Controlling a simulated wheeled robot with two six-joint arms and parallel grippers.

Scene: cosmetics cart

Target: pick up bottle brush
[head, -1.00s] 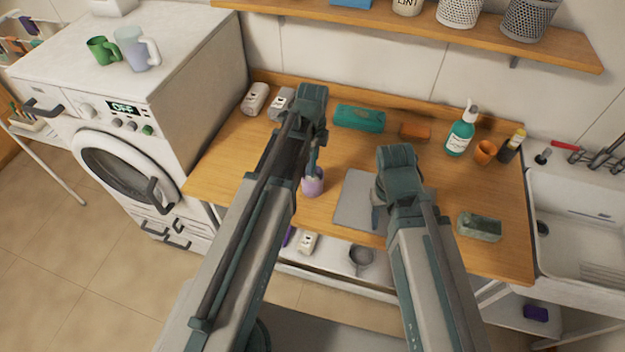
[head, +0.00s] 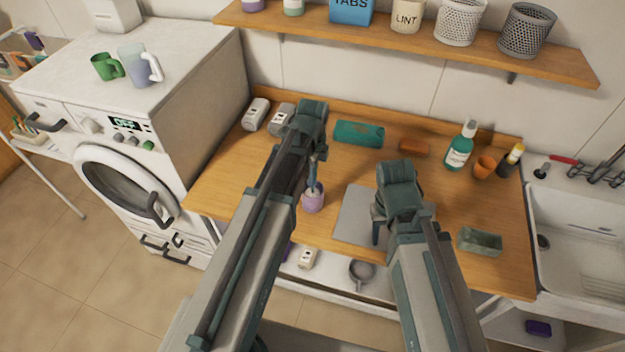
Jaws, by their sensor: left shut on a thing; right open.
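My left gripper (head: 313,184) points down over a purple cup (head: 313,202) on the wooden counter. It is shut on a thin upright thing at the cup's mouth. This looks like the handle of the bottle brush, but it is small and mostly hidden by the gripper. The brush head does not show. I cannot tell whether the brush still stands inside the cup. My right gripper (head: 378,234) is open over a grey mat (head: 354,213), with nothing seen in it.
On the wooden counter (head: 232,172) stand a teal case (head: 358,132), an orange-brown block (head: 414,148), a teal pump bottle (head: 459,152), an orange cup (head: 484,167) and a grey-green tray (head: 480,242). A washer (head: 170,90) is left, a sink (head: 580,205) right. A shelf (head: 410,42) hangs above.

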